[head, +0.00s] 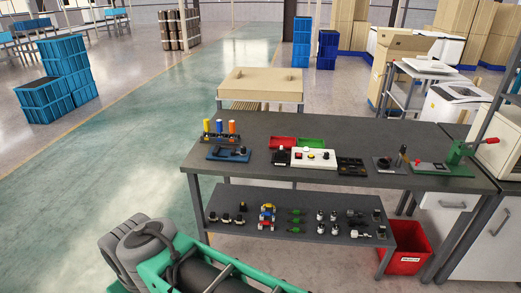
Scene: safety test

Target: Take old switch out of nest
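Several small fixtures stand in a row on the dark grey workbench (270,125). A white box (313,158) carries a red button and darker buttons. A black tray (351,165) with small parts is right of it. A grey plate (383,164) with a round dark part comes after that. A blue fixture (229,154) holding a dark part lies at the left. I cannot tell for sure which of these is the nest or the old switch; they are too small. My gripper is not in view; grey and green parts of my body fill the lower left.
A green lever press (461,152) stands at the bench's right. Red (283,143) and green (312,145) trays lie behind the white box. The lower shelf (290,222) holds rows of small parts. A red bin (405,252) is below right.

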